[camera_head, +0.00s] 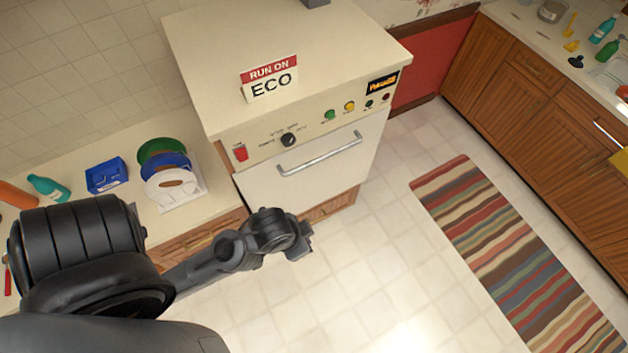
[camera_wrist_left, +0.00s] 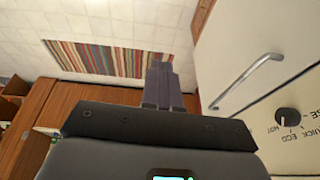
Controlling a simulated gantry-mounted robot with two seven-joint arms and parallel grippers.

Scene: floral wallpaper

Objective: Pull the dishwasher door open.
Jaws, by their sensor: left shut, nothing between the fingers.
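The white dishwasher door (camera_head: 310,183) is closed, with a metal bar handle (camera_head: 320,154) across its upper part. Above it is a control panel with a dark knob (camera_head: 288,140), a red switch and several coloured buttons. My left gripper (camera_head: 303,249) is in front of and below the door's lower part, apart from the handle. In the left wrist view the gripper (camera_wrist_left: 162,85) has its fingers together and empty, with the handle (camera_wrist_left: 247,82) off to the right. The right gripper is in neither view.
An "ECO" sign (camera_head: 270,79) stands on the dishwasher top. The counter on the left holds a plate rack (camera_head: 175,178) and a blue container (camera_head: 106,175). A striped rug (camera_head: 515,255) lies on the right floor. The tiled floor before the door is clear.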

